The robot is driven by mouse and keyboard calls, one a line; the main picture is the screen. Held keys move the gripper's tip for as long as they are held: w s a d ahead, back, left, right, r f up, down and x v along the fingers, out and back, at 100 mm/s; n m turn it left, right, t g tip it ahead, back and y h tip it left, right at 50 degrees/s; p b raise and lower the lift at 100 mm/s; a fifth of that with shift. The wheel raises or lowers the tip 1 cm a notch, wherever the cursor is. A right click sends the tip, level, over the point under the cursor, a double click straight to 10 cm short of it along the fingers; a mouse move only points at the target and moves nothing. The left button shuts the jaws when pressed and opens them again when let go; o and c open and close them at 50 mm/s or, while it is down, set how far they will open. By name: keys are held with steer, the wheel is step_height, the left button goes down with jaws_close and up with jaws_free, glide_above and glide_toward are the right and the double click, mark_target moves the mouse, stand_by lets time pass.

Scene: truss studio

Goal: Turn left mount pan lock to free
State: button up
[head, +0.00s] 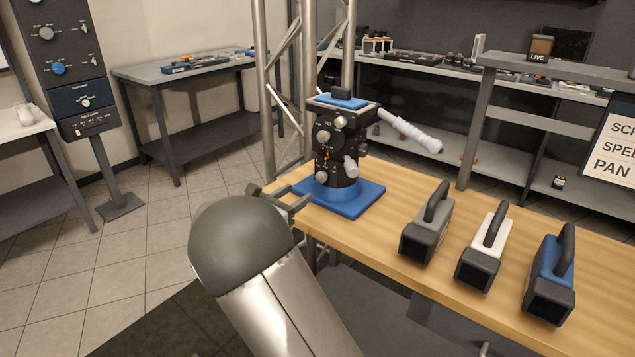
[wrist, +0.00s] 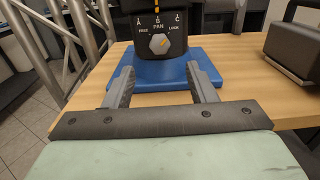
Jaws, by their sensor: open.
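The mount (head: 338,150) is a black head with several grey knobs and a white handle, standing on a blue base plate (head: 358,200). In the wrist view its pan lock knob (wrist: 159,43) is a small grey knob under the word PAN, with FREE to its left and LOCK to its right. An orange mark on the knob slants up toward the LOCK side. My gripper (wrist: 160,75) is open and empty, with its fingers apart in front of and below the knob, over the blue plate. It also shows left of the mount in the head view (head: 292,199).
Three handled blocks, grey (head: 427,228), white (head: 483,252) and blue (head: 551,275), stand on the wooden table (head: 400,185) to the right. A metal truss (head: 283,90) rises behind the mount. The table between mount and blocks is clear.

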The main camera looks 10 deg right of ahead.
mark_target(319, 179)
steer(key=x, duration=0.9)
steer(key=shift+w+d, duration=0.25)
steer(key=c, duration=1)
